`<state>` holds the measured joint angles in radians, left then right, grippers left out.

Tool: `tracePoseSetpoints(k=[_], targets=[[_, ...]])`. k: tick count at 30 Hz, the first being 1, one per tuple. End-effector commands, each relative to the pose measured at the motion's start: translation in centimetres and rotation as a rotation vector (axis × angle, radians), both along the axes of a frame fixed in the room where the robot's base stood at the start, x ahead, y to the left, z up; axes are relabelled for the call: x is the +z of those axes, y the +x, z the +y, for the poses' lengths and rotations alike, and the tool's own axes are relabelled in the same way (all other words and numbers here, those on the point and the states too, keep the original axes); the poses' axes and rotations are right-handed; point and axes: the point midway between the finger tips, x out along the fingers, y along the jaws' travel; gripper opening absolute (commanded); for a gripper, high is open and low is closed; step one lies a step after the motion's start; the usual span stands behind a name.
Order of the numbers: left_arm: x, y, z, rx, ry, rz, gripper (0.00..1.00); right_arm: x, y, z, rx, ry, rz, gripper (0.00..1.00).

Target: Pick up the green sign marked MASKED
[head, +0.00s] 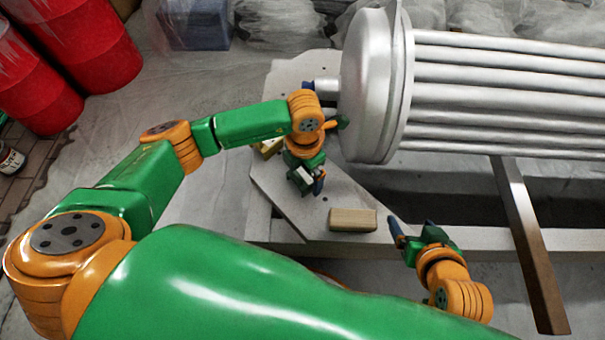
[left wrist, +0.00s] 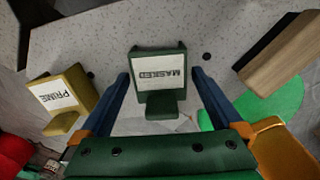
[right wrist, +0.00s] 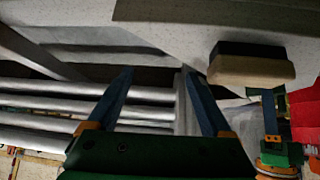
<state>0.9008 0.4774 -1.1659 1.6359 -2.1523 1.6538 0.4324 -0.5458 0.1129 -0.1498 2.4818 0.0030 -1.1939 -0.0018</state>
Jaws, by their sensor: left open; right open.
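The green sign (left wrist: 160,103) has a white label reading MASKED, upside down in the left wrist view. It stands on the grey speckled board between the spread blue fingers of my left gripper (left wrist: 160,73), with gaps visible on both sides. In the head view the left gripper (head: 306,184) points down over the board, and the sign is mostly hidden by it. My right gripper (head: 411,232) is open and empty beside the board's right edge. It also shows empty in the right wrist view (right wrist: 157,73).
A yellow sign (left wrist: 62,98) reading PRIME stands beside the green one. A wooden block with a dark side (head: 352,220) lies on the board (head: 275,195) between the grippers. A large metal tube bundle (head: 490,95) is close behind. Red barrels (head: 35,75) stand far left.

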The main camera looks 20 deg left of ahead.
Motion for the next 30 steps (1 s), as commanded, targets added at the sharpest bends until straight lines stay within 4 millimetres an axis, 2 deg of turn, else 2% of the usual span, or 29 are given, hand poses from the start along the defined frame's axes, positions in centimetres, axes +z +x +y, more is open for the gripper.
tracePoseSetpoints(k=[4,9,18,27,28,30], targets=[[-0.7,-0.2,-0.2,-0.001,0.0,0.0,1.0,1.7,2.1,0.6,0.009,0.024,-0.137,0.84],[-1.1,-0.3,-0.4,-0.001,-0.001,-0.001,1.0,3.4,3.6,1.2,0.016,0.046,-0.247,0.84],[-1.1,-0.4,-0.4,-0.002,-0.001,-0.001,1.0,3.9,3.9,1.3,0.018,0.05,-0.271,0.84],[-1.1,-0.4,-0.4,-0.001,-0.001,-0.001,0.19,3.8,3.9,1.3,0.018,0.05,-0.269,0.84],[-1.1,-0.4,-0.4,-0.002,-0.001,-0.001,0.15,3.8,3.9,1.3,0.018,0.05,-0.269,0.84],[-1.1,-0.4,-0.4,-0.001,-0.001,-0.001,0.15,3.8,3.9,1.3,0.018,0.05,-0.269,0.84]])
